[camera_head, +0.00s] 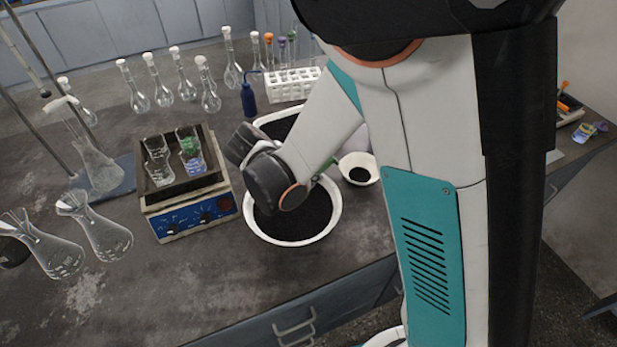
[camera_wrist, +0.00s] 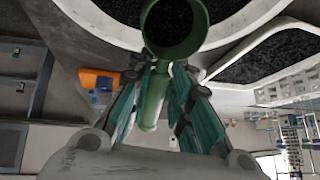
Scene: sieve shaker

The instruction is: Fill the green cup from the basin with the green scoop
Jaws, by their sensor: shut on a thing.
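The green scoop (camera_wrist: 154,98) is held by its handle in my gripper (camera_wrist: 155,80) in the wrist view. The round scoop cup faces the camera and its inside looks dark, like the black grains. My gripper is hidden behind my wrist in the head view, over the white round basin (camera_head: 291,243). The basin holds black grains, and its rim shows in the wrist view (camera_wrist: 100,22). The green cup (camera_head: 187,138) stands in the tray of the shaker, left of the basin. I cannot tell whether it holds anything.
The shaker (camera_head: 186,222) also carries a blue cup (camera_head: 194,161) and clear cups. A white tray of black grains (camera_head: 262,121) lies behind the basin, and a small bowl (camera_head: 345,162) at its right. Glass flasks (camera_head: 95,228) stand left. A tube rack (camera_head: 291,86) stands behind.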

